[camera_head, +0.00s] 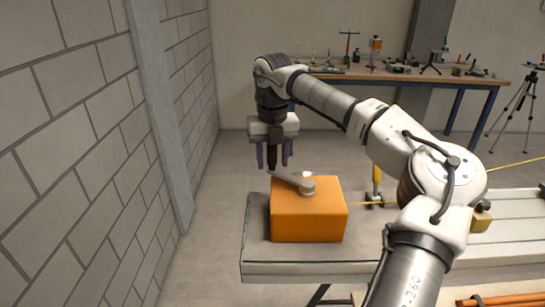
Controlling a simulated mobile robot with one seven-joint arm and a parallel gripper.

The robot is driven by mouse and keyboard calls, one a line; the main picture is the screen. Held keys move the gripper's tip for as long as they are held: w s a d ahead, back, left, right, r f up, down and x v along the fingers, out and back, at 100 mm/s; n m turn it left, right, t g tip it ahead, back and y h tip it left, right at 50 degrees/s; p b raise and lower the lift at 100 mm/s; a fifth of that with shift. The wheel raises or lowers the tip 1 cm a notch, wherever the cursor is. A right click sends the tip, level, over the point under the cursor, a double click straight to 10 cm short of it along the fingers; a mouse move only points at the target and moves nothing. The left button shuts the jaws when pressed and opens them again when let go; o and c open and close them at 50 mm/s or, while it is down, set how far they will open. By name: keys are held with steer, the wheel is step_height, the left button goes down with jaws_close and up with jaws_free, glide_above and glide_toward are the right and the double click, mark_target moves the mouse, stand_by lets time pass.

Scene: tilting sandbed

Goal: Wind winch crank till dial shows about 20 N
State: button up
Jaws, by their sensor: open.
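The orange winch box (308,218) stands on the left end of a pale bench. Its grey crank arm (290,181) runs from a round hub on top toward the back left. A dark upright handle (272,160) rises from the crank's outer end. My gripper (273,158) points down over that end, with its fingers apart on either side of the handle. I cannot tell whether either finger touches it. A yellow line (362,203) leaves the box to the right and passes behind my arm. I cannot make out a dial or a reading.
A yellow post (376,184) on a dark foot stands right of the box. A block wall (90,150) and a grey pillar (158,110) are on the left. A cluttered workbench (440,78) and a tripod (514,98) are behind. Floor left of the box is clear.

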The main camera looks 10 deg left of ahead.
step_height(320, 180, up, 14)
steer(key=shift+f+b, duration=0.1)
steer(key=shift+b, duration=0.35)
steer(key=shift+s+f, duration=0.1)
